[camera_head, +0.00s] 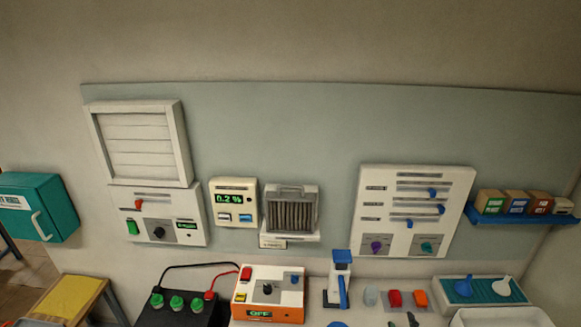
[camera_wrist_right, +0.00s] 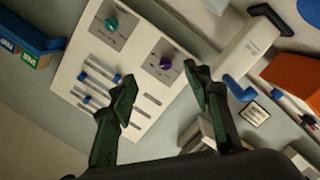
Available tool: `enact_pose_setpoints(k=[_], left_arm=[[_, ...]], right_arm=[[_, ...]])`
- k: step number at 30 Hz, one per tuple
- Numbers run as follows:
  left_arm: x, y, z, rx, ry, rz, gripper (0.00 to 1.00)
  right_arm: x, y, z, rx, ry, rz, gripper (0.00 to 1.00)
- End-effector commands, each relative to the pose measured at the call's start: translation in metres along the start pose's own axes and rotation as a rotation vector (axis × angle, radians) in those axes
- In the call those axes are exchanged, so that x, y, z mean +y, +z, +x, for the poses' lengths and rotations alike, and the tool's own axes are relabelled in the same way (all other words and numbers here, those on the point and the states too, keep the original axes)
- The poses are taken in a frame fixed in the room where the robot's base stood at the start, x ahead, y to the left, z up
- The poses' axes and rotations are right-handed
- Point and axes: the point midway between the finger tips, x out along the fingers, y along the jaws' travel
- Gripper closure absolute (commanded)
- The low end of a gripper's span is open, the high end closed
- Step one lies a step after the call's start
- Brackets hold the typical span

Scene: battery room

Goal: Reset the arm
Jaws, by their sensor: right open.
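My right gripper (camera_wrist_right: 160,80) shows in the right wrist view. Its two dark green fingers are spread wide apart with nothing between them. Beyond the fingers is the white slider panel (camera_wrist_right: 120,65), with blue sliders, a teal knob (camera_wrist_right: 111,25) and a purple knob (camera_wrist_right: 166,63). The gripper is apart from the panel. In the head view the same slider panel (camera_head: 415,207) hangs on the wall at centre right. I cannot clearly make out the right gripper at the bottom edge there. My left gripper is not in view.
On the bench stand an orange-white charger (camera_head: 268,292) reading OFF, a black battery (camera_head: 180,308) with green caps, a blue-white stand (camera_head: 340,280) and a tray (camera_head: 480,290) with funnels. A blue shelf (camera_head: 520,216) holds boxes. A teal cabinet (camera_head: 40,207) hangs left.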

Motion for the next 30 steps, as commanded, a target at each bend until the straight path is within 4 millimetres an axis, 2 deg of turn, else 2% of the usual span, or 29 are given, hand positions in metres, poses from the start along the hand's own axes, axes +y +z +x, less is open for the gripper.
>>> enact_pose_setpoints(k=[5,11,14,18,24,30], left_arm=[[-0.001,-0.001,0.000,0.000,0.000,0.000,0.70],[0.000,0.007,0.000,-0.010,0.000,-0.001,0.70],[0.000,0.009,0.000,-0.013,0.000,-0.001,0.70],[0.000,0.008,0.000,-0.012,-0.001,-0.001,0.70],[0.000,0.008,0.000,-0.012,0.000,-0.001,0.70],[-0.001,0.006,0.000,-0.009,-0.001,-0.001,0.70]], right_arm=[[-0.005,0.034,-0.016,-0.113,-0.051,0.084,0.55],[-0.022,0.081,-0.049,-0.294,-0.143,0.217,0.55],[-0.035,0.107,-0.078,-0.416,-0.210,0.304,0.55],[-0.059,0.138,-0.128,-0.598,-0.317,0.419,0.55],[-0.084,0.158,-0.189,-0.787,-0.438,0.517,0.55],[-0.099,0.165,-0.240,-0.930,-0.532,0.572,0.55]])
